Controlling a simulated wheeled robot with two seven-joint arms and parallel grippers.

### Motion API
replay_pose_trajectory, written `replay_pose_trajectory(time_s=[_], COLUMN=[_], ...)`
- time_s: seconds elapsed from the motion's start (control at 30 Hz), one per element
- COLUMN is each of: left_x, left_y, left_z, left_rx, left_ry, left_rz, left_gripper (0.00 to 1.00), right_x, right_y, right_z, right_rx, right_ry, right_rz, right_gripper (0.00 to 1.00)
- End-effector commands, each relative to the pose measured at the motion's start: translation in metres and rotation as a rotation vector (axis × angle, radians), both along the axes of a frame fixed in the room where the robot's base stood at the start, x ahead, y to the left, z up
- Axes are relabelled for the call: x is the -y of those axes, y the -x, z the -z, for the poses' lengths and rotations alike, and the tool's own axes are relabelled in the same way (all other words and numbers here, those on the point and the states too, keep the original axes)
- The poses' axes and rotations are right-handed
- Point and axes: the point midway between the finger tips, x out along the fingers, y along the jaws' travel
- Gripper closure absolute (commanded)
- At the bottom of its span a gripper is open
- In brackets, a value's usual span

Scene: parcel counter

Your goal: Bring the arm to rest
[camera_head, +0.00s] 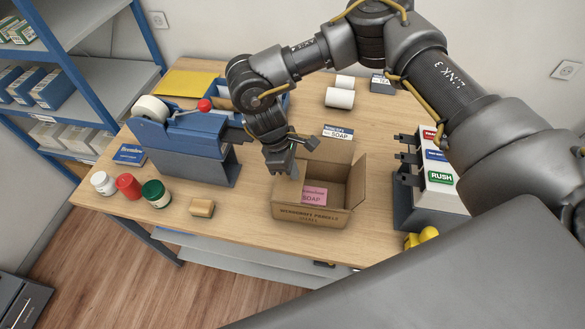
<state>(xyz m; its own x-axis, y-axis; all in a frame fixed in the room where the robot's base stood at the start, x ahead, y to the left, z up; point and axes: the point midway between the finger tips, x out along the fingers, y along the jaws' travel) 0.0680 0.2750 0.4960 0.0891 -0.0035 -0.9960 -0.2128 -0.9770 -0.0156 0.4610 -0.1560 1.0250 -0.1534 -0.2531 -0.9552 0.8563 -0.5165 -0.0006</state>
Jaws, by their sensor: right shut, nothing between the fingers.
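My right arm (440,80) comes in from the right and arches over the back of the counter. My right gripper (283,163) points down, shut and empty, at the left rim of an open cardboard box (313,217). I cannot tell whether it touches the box. A pink soap box (314,196) lies inside the cardboard box. My left gripper is not in view.
A blue tape dispenser (190,145) stands left of my gripper. Several jars (129,186) and a tan block (202,208) are at the front left. A label stand (435,185) is at right. White rolls (340,98) lie behind. Bare wood (240,235) shows in front.

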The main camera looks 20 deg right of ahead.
Motion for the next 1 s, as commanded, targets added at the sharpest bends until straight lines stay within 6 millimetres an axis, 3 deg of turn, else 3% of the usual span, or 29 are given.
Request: replay_pose_trajectory(time_s=[0.03,0.3,0.43,1.0], left_x=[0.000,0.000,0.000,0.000], left_y=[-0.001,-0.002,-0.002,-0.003], left_z=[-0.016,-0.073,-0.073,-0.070], left_rx=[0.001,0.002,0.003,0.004], left_ry=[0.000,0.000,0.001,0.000], left_rz=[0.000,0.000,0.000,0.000], left_gripper=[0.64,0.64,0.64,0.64], right_x=[0.000,0.000,0.000,0.000], right_y=[0.000,0.000,0.000,0.000], right_z=[-0.016,-0.075,-0.083,-0.082], right_rx=[0.001,0.000,0.001,0.000], right_ry=[0.000,0.000,0.000,0.000], right_rz=[0.000,0.000,0.000,0.000], right_gripper=[1.00,1.00,1.00,1.00])
